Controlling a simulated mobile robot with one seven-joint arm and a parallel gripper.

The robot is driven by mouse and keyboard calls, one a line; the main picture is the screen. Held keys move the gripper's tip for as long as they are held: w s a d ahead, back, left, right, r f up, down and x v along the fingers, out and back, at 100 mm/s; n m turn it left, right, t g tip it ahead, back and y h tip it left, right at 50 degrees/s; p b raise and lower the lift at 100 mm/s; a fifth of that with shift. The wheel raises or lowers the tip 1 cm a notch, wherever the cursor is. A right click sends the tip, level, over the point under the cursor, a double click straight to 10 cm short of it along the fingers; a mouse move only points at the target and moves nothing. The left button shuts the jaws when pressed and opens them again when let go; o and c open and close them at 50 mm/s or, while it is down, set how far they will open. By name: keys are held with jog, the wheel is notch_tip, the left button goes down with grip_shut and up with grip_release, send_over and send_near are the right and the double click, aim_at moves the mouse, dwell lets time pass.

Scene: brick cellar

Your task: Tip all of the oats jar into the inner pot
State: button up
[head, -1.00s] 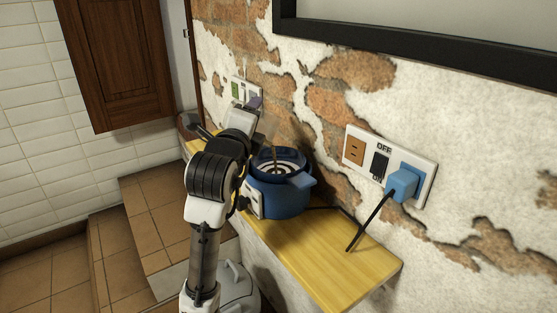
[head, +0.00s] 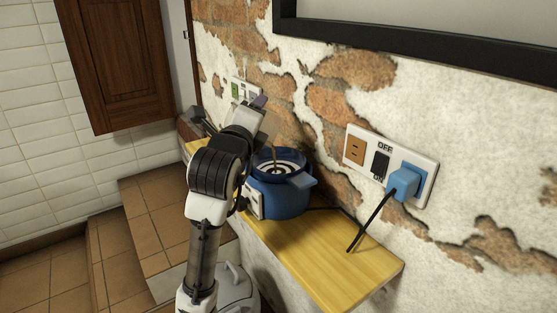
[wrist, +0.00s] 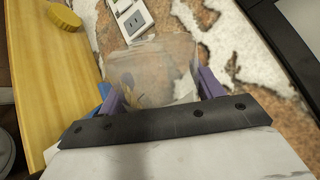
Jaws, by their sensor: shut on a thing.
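My gripper (wrist: 160,92) has purple fingers shut on the oats jar (wrist: 152,62), a clear see-through vessel. A few yellowish-brown bits show low in the jar; how much it holds is unclear. In the head view the gripper (head: 259,102) is above and left of the blue cooker (head: 284,198), and the jar (head: 268,127) shows faintly, tilted above it. The cooker is open. The inner pot (head: 291,162) shows pale and dark rings inside. A thin brownish streak stands over the pot; I cannot tell whether it is falling oats.
The cooker stands on a narrow wooden shelf (head: 340,253) against the brick wall. A yellow lid (wrist: 64,17) lies on the shelf in the wrist view. A blue plug (head: 403,182) with a black cord sits in the right socket plate. The shelf's right end is clear.

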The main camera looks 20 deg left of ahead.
jog(key=shift+d+r+m, duration=0.1)
jog(key=shift+d+m, duration=0.05)
jog(key=shift+m, duration=0.15)
jog(key=shift+a+n+p, duration=0.25)
jog(key=shift+n+p, duration=0.15)
jog(key=shift+a+f+n+p, duration=0.25)
jog(key=shift+a+n+p, duration=0.15)
jog(key=shift+n+p, duration=0.5)
jog(key=shift+a+f+n, duration=0.15)
jog(key=shift+f+n, duration=0.25)
jog(key=shift+n, duration=0.2)
